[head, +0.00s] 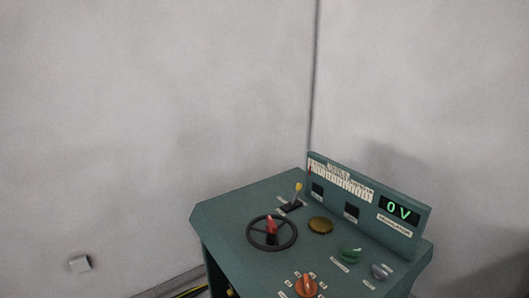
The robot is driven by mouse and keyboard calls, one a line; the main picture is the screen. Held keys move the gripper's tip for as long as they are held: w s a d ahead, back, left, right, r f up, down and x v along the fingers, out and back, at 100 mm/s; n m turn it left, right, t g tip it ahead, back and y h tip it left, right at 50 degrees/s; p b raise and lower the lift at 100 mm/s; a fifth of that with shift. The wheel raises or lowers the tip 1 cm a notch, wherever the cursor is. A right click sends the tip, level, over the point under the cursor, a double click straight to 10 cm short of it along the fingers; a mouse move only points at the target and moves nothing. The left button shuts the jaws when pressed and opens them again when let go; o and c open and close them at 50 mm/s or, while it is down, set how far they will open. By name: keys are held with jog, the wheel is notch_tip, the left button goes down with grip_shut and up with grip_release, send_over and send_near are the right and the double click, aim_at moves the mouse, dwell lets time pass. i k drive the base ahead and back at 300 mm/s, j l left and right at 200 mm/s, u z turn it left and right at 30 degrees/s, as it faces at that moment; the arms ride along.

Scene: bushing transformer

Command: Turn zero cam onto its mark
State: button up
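A green control console (225,225) stands at the lower right, and the picture's bottom edge cuts it off. Its sloped top carries a brass-coloured round knob (320,225), a black handwheel (260,245) with a red piece (271,225) at its middle, and an orange knob (306,286). A green knob (351,256) and a grey knob (380,271) sit at the right. The labels are too small to read, so I cannot tell which part is the zero cam or where its mark is. My gripper is not in view.
A yellow-tipped lever (298,190) stands in a slot behind the handwheel. The upright back panel holds a pale scale strip (340,180) and a lit display (399,211) reading 0 V. Plain grey walls meet behind the console.

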aim_at(349, 256)
jog(key=i+l+u, duration=0.15)
jog(key=l, duration=0.3)
jog(key=l+u, duration=0.15)
jog(key=l, duration=0.3)
jog(key=i+l+u, duration=0.1)
jog(key=l, duration=0.4)
